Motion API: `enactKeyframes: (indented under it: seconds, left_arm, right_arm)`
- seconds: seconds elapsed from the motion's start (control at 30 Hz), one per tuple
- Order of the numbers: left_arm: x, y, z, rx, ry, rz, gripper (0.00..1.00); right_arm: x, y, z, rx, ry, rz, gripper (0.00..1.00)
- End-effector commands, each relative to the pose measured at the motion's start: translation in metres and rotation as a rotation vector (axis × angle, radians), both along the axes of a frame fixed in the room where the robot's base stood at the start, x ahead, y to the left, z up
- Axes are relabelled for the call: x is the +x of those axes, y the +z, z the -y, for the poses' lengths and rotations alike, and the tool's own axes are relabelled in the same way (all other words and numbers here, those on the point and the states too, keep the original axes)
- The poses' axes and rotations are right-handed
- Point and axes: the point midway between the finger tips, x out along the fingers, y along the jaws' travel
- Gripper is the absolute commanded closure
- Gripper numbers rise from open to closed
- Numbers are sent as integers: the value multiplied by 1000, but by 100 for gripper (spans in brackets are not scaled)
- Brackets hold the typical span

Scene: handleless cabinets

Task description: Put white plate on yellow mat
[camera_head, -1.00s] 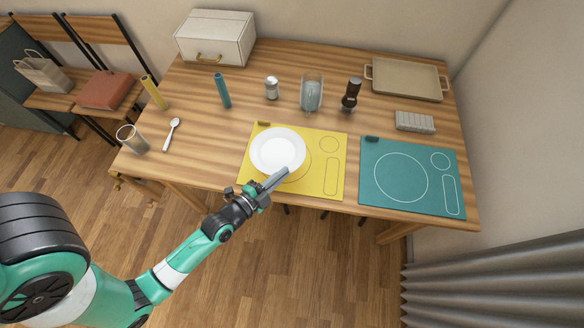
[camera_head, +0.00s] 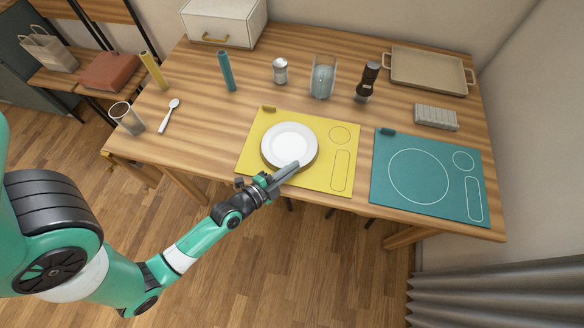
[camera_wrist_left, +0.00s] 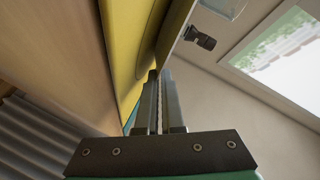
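The white plate (camera_head: 290,145) is over the left and middle part of the yellow mat (camera_head: 328,130) and hides the mat's large circle outline. A dark band shows along its lower rim; I cannot tell whether it touches the mat. My left gripper (camera_head: 291,168) is at the plate's near right rim, its fingers close together and shut on that rim. In the left wrist view, the left gripper's fingers (camera_wrist_left: 158,105) nearly meet, and the yellow mat (camera_wrist_left: 125,45) is beside them. My right gripper is not in view.
A teal mat (camera_head: 450,190) lies to the right. Behind stand a white shaker (camera_head: 280,71), a glass container (camera_head: 322,78) and a dark grinder (camera_head: 368,80). A spoon (camera_head: 169,114) and a glass (camera_head: 126,118) are at left. The wood between them and the yellow mat is clear.

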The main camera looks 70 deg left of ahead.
Motion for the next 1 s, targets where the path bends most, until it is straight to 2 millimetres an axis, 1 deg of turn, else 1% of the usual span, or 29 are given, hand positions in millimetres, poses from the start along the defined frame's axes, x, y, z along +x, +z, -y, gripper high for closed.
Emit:
enactKeyframes:
  seconds: [0.07, 0.1, 0.13, 0.17, 0.37, 0.47, 0.57, 0.63, 0.8, 0.9, 1.0]
  left_arm:
    - [0, -3, 0, 2, 0, 2, 100]
    - [0, -3, 0, 1, 0, 0, 90]
    - [0, -2, 0, 1, 0, 0, 85]
    - [0, -2, 0, 1, 0, 0, 83]
    - [0, -2, 0, 0, 0, -1, 83]
    - [0, 3, 0, 0, 0, 0, 83]
    - [-13, 0, 4, 0, 0, -2, 83]
    - [-27, 3, 9, -2, 0, -2, 83]
    - [-68, 7, 23, -2, 3, -1, 83]
    - [-87, 10, 29, -1, 4, -1, 83]
    - [-101, 13, 33, -2, 8, -2, 83]
  right_arm:
    - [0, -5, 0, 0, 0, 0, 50]
    - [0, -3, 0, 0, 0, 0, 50]
    - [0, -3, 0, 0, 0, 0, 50]
    - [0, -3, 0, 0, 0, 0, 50]
    - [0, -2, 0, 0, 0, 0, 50]
    - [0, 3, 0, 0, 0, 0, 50]
    - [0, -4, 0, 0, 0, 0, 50]
    - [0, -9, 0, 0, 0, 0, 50]
    - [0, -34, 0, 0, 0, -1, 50]
    - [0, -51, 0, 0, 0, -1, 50]
    - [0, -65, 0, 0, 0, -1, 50]
